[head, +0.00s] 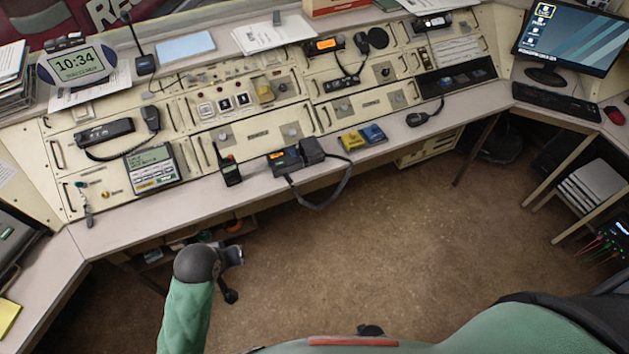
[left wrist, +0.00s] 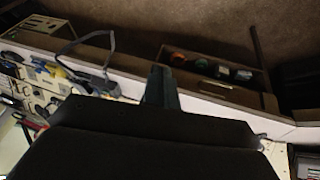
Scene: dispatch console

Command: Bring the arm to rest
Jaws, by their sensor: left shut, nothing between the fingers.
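My left arm comes in at the bottom left of the head view, with a green sleeve and a dark grey wrist. My left gripper (head: 234,256) is over the brown floor, in front of the desk's near edge and apart from it. In the left wrist view its fingers (left wrist: 160,88) are together and hold nothing. The dispatch console (head: 245,135) stands beyond it, with cream panels and a grey desk ledge. My right gripper is not in view.
A handheld radio (head: 228,165), a radio with a looped cord (head: 290,158) and a keypad unit (head: 152,168) sit along the console front.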

